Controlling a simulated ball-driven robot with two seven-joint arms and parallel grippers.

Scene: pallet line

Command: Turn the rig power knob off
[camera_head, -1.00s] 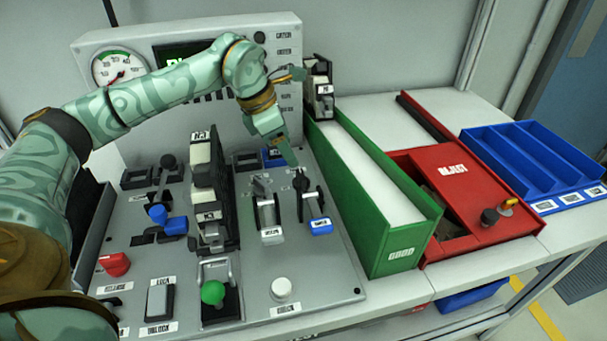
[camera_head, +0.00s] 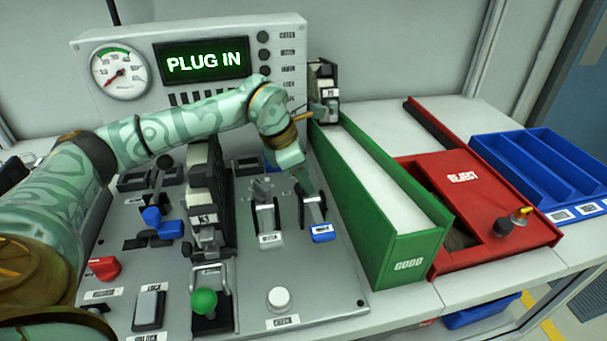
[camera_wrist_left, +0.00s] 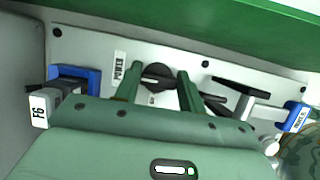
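The black power knob (camera_wrist_left: 157,76) sits on the grey rig panel, beside a label reading POWER, in the left wrist view. My left gripper (camera_wrist_left: 160,82) is open, with one finger on each side of the knob. I cannot tell whether the fingers touch it. In the head view my left gripper (camera_head: 306,188) points down at the panel's right part, beside the green bin, and the knob is hidden there. My right gripper is in neither view.
A black lever with a blue handle (camera_head: 323,232) stands close to my left gripper. The green GOOD bin (camera_head: 418,250) borders the panel on the right, with the red REJECT box (camera_head: 470,180) beyond. The rig screen (camera_head: 205,61) reads PLUG IN.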

